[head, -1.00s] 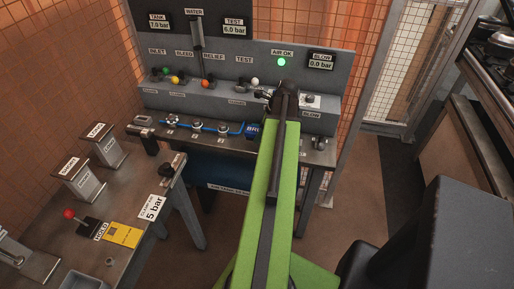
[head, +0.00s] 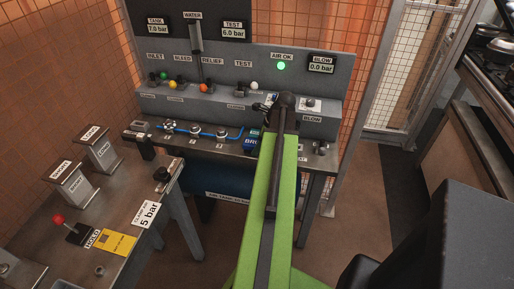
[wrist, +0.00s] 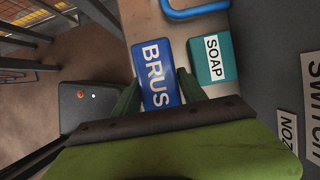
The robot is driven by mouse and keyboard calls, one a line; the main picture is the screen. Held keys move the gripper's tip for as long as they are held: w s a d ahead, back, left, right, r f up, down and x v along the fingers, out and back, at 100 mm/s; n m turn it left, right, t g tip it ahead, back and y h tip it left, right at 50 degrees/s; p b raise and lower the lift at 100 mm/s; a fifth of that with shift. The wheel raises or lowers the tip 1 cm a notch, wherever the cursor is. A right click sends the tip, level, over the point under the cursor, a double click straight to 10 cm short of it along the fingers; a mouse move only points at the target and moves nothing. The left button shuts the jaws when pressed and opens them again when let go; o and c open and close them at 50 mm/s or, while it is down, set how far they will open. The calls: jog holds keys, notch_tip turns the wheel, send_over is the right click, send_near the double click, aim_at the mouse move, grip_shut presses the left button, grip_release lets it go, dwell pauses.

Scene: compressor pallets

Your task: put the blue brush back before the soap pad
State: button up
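The blue brush (wrist: 157,72), a block with large white letters, lies between the two fingers of my gripper (wrist: 160,88) in the wrist view. The fingers stand close along both long sides. Whether they press on it is unclear. The teal soap pad (wrist: 211,58), labelled SOAP, is just beside it, with a narrow gap, on the side toward the back panel. In the head view the brush (head: 251,142) shows partly at the bench's front edge, left of my arm. My arm hides my fingers there. Whether the brush touches the bench cannot be told.
The metal bench (head: 200,146) carries a blue hose (head: 203,129) with fittings left of the brush. Behind it rises a grey panel (head: 225,75) with coloured valve knobs and gauges. NOZ and SWITCH labels show right in the wrist view. A side table (head: 120,215) stands at left.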

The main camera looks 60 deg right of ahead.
jog(key=shift+o, duration=0.6)
jog(key=shift+a, duration=0.15)
jog(key=shift+r+p, duration=0.25)
jog(key=shift+p, duration=0.05)
jog(key=p+v, duration=1.1)
jog(key=v, duration=0.1)
jog(key=shift+f, duration=0.1)
